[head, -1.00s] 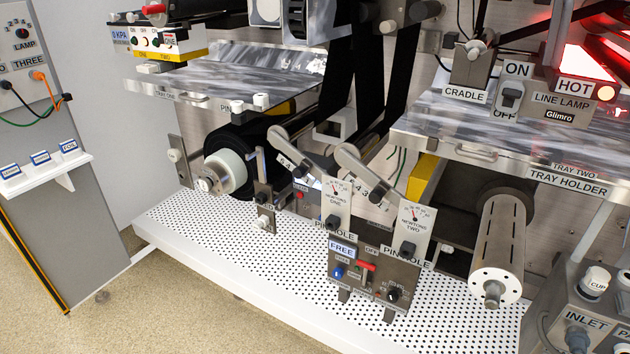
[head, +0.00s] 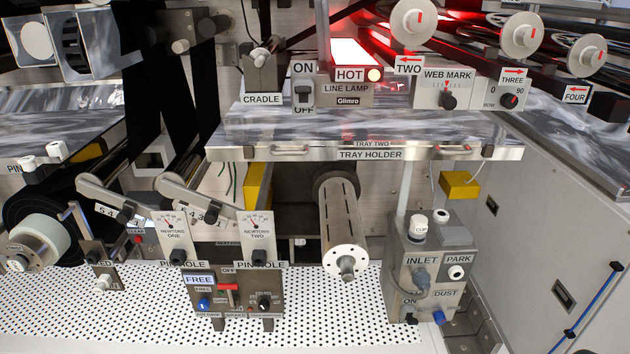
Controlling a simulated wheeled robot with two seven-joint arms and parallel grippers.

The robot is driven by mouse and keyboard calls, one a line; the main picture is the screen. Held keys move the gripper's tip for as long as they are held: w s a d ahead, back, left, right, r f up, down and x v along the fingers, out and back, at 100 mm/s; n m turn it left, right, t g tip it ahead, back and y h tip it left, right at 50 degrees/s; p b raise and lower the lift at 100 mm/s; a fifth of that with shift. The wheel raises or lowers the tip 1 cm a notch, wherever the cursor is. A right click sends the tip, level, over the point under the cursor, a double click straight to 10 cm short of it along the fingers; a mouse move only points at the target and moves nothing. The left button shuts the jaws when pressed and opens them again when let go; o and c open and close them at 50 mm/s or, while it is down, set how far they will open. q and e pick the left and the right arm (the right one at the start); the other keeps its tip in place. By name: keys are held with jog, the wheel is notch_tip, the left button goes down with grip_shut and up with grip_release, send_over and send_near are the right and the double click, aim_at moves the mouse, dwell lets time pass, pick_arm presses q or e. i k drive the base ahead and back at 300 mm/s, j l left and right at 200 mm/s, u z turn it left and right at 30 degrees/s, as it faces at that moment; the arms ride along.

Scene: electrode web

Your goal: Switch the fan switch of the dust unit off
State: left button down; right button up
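The dust unit (head: 418,250) is a grey box at the lower right of the head view, with labels INLET, PARK and DUST. A small dark switch (head: 411,318) sits low on its front, just under an ON label; I take it for the fan switch, but its lever position is too small to tell. A blue knob (head: 439,317) is to its right. Neither of my grippers shows in the head view.
A perforated white shelf (head: 340,325) runs left of the dust unit. A slotted roller (head: 341,225) juts out beside it. Tray two (head: 380,140) overhangs behind. A grey cabinet panel (head: 550,230) with a blue rod (head: 595,297) stands at the right.

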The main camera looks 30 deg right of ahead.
aim_at(411, 321)
jog(key=z, duration=1.75)
